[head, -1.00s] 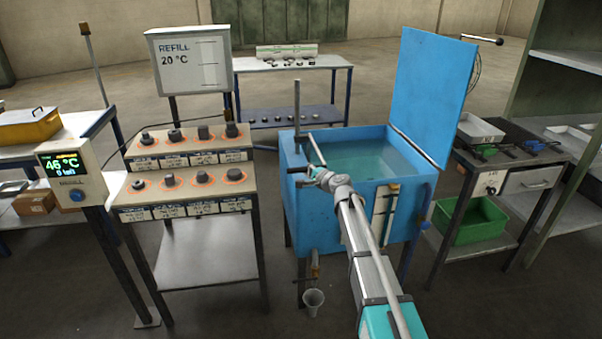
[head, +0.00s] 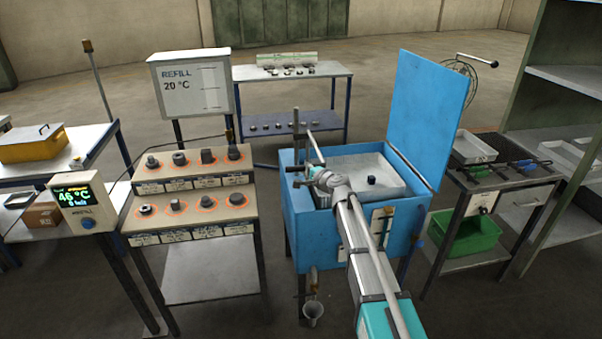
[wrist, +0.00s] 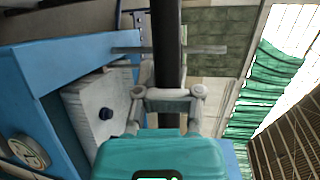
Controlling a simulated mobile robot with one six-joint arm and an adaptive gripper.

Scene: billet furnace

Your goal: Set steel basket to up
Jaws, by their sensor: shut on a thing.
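The steel basket (head: 345,165) is a pale grey tray in the top of the blue tank (head: 325,225). It sits up near the tank's rim, and a small dark block (head: 371,180) lies in it. The basket also shows in the wrist view (wrist: 85,100), with the dark block (wrist: 105,113). My gripper (head: 312,172) is at the tank's left front, beside the upright post (head: 296,130) and its light lever bar (head: 315,148). In the wrist view my gripper (wrist: 168,88) is shut on a dark bar handle (wrist: 168,45). The handle's far end is out of view.
The tank's blue lid (head: 430,110) stands open at the right. A stand with several dark parts (head: 180,205) is at the left, with a display reading 46 °C (head: 80,200). A green bin (head: 465,232) is at the right.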

